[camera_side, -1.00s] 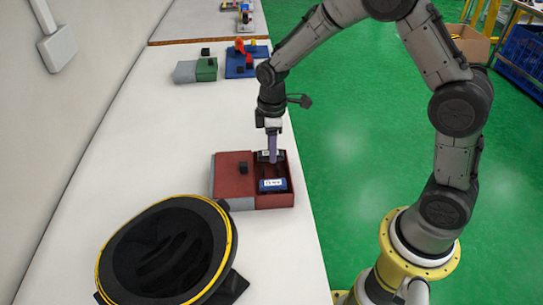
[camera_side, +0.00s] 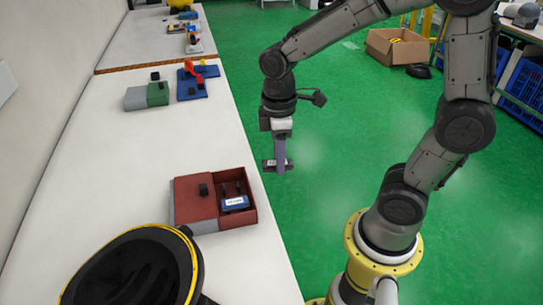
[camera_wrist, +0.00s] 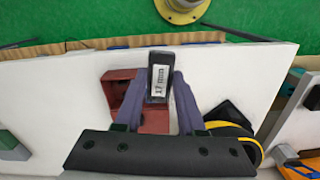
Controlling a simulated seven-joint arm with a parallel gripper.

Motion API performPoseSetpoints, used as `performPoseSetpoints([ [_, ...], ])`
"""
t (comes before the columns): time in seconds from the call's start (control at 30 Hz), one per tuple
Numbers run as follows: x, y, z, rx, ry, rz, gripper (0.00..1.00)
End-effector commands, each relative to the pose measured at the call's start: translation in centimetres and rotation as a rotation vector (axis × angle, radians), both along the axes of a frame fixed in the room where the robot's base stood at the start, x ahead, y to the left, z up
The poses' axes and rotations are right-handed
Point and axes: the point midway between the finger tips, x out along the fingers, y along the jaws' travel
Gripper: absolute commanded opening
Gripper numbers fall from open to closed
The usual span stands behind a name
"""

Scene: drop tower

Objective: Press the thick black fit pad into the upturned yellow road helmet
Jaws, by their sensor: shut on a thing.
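My gripper (camera_side: 279,158) is shut on a black pad (camera_side: 270,166) with a white label and holds it up in the air, near the right edge of the bench. In the wrist view the black pad (camera_wrist: 160,72) sits between the purple fingers (camera_wrist: 161,85), and its label seems to read 17 mm. The upturned helmet (camera_side: 130,272), dark inside with a yellow rim, is at the lower left, partly cut off by the frame. Part of the helmet's yellow rim (camera_wrist: 243,139) shows in the wrist view behind the gripper body.
A green and grey box (camera_side: 146,96) and a blue tray (camera_side: 191,88) stand farther back. White bench lies clear between them.

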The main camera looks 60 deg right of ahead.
Motion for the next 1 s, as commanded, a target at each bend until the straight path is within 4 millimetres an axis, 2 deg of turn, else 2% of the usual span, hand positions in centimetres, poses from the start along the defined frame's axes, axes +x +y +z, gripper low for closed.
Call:
performPoseSetpoints([
  [0.13,1.9,0.1,1.9,-0.001,-0.021,-0.238,0.17],
  [0.23,4.0,0.9,3.3,0.0,-0.031,-0.394,0.17],
  [0.37,7.2,3.4,5.0,0.005,-0.04,-0.563,0.17],
  [0.43,9.0,5.4,5.9,0.01,-0.046,-0.641,0.17],
  [0.6,12.6,11.8,7.5,0.022,-0.051,-0.792,0.17],
  [0.7,13.9,16.2,7.9,0.027,-0.049,-0.842,0.17],
  [0.87,14.5,23.3,8.0,0.036,-0.046,-0.857,0.17],
  [1.0,13.7,29.2,7.2,0.039,-0.043,-0.795,0.17],
])
